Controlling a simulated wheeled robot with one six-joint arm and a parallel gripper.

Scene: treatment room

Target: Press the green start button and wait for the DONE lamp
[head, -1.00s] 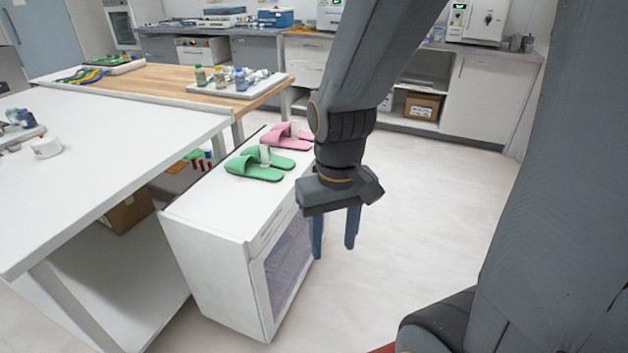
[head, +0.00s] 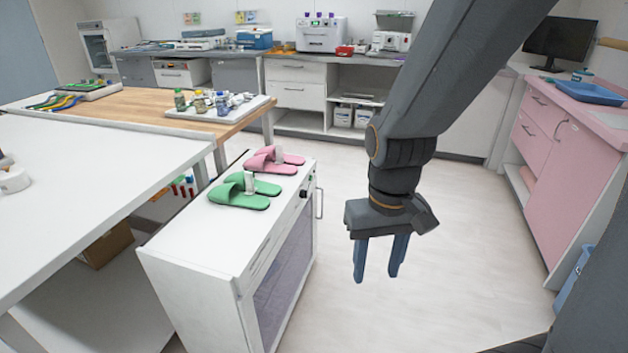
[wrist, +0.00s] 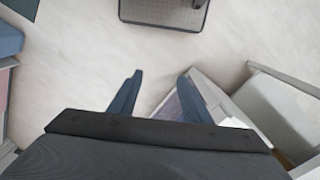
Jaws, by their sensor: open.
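My gripper (head: 377,270) hangs open and empty over bare floor, to the right of a low white cabinet. Its two blue fingers also show apart in the wrist view (wrist: 160,75). A white machine with purple items on top (head: 321,33) stands on the back counter, and a smaller white machine (head: 391,41) stands to its right, partly hidden by my arm. Both are well beyond my gripper. I cannot make out a green start button or a DONE lamp on either machine.
The low white cabinet (head: 185,258) carries green slippers (head: 240,194) and pink slippers (head: 268,164). A white table (head: 90,170) fills the left. A pink cabinet (head: 562,165) with a blue tray (head: 590,92) stands at the right. The floor between is clear.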

